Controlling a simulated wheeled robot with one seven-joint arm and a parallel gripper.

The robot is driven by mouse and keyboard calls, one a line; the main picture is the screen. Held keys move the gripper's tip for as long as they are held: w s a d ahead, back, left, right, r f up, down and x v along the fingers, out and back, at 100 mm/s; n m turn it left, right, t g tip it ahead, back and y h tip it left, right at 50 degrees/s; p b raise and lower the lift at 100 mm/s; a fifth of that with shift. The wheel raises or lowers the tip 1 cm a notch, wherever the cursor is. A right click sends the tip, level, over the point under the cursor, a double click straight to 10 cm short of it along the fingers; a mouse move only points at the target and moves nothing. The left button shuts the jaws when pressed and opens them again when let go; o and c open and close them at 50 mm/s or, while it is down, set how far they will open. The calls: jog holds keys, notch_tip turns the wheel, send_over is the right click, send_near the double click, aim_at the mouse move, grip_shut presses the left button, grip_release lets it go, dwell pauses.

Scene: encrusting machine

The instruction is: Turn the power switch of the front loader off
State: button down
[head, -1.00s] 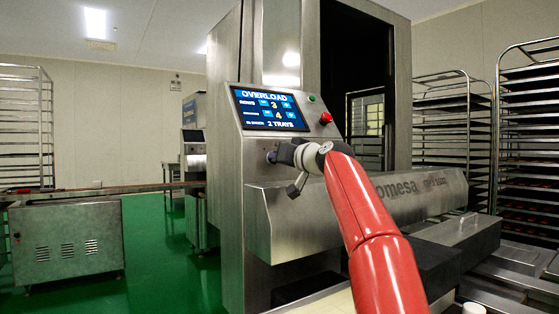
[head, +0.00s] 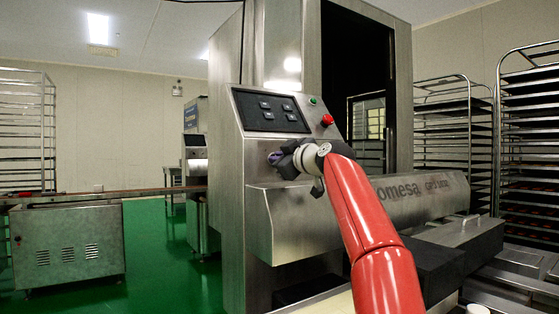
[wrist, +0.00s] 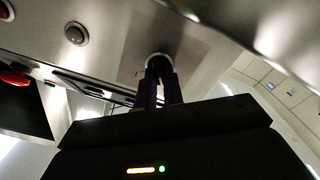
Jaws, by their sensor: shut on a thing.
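The front loader (head: 285,215) is a steel machine in the middle of the head view. Its screen (head: 270,110) is dark and shows only a few grey button outlines. Below the screen, my gripper (head: 276,156) is at the panel, with its fingers shut on the power switch (wrist: 157,60). In the wrist view the two dark fingers close around the switch's round base on the steel face. The switch's knob is mostly hidden between the fingers, so I cannot read its angle.
A red button (head: 327,120) and a green button (head: 313,100) sit right of the screen. Tray racks (head: 528,130) stand at the right. A steel cabinet (head: 68,245) and the green floor (head: 155,250) lie at the left.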

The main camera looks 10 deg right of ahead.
jog(key=shift+n, duration=0.8)
jog(key=c, duration=1.5)
grip_release()
jog(key=b+v, duration=0.4)
jog(key=v, duration=0.3)
jog(key=shift+f+b, duration=0.15)
jog(key=shift+b, duration=0.25)
jog(key=shift+s+d, duration=0.1)
jog(key=shift+s, duration=0.3)
